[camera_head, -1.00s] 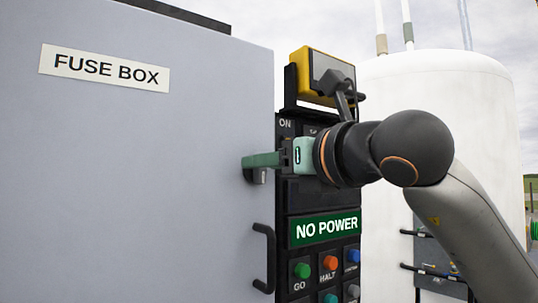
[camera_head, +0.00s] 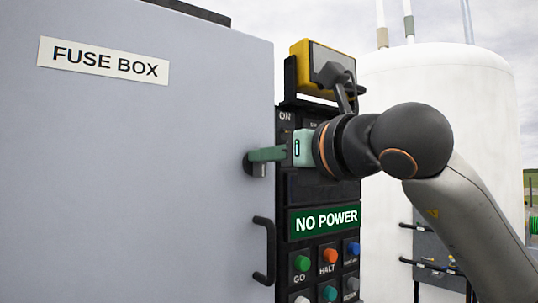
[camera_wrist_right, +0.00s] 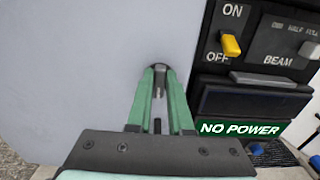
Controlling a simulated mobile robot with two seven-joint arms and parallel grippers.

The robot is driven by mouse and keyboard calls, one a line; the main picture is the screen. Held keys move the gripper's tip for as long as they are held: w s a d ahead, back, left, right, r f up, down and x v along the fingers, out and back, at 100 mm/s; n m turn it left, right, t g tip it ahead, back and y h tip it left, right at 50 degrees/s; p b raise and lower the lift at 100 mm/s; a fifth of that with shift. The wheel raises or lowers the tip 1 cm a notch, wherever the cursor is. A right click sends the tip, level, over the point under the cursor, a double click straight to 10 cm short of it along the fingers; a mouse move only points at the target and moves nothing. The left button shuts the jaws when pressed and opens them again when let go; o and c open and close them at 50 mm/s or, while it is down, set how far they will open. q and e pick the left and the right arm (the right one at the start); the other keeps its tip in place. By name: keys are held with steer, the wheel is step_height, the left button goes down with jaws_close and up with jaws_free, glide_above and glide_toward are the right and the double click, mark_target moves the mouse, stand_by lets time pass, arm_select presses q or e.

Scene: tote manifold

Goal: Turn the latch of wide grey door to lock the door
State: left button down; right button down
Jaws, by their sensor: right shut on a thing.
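The wide grey door (camera_head: 130,180) with its FUSE BOX label stands closed or nearly so, and fills the left of the head view. Its small dark latch (camera_head: 247,164) sits near the door's right edge, above the door handle. My right gripper (camera_head: 258,155) reaches in from the right with its green fingers at the latch. In the right wrist view the fingers (camera_wrist_right: 158,85) close around the dark latch (camera_wrist_right: 157,71), which is partly hidden between them. My left gripper is not in view.
A black handle (camera_head: 266,250) sticks out below the latch. Right of the door is a control panel with a NO POWER sign (camera_head: 326,218) and several buttons, behind my wrist. A yellow box (camera_head: 312,68) sits above it. A white tank (camera_head: 450,90) stands behind.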

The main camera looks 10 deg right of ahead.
steer(key=shift+n, duration=0.3)
steer(key=shift+s+a+f+n+b, duration=0.1)
steer(key=shift+a+f+n+b, duration=0.2)
steer(key=shift+n, duration=2.55)
steer(key=shift+s+a+n+b, duration=0.1)
steer(key=shift+n+b, duration=0.35)
steer(key=shift+n, duration=2.45)
steer(key=shift+s+a+f+n+b, duration=0.15)
steer(key=shift+n+b, duration=0.2)
steer(key=shift+n, duration=2.5)
steer(key=shift+w+n, duration=0.15)
steer(key=shift+n, duration=0.15)
steer(key=c, duration=0.8)
jaws_free()
steer(key=shift+d, duration=0.1)
steer(key=shift+s+d+f, duration=0.1)
steer(key=shift+s+d, duration=0.05)
steer(key=shift+s, duration=0.25)
steer(key=b+v, duration=0.3)
steer(key=v, duration=0.8)
steer(key=shift+s+d, duration=0.1)
steer(key=shift+s, duration=0.2)
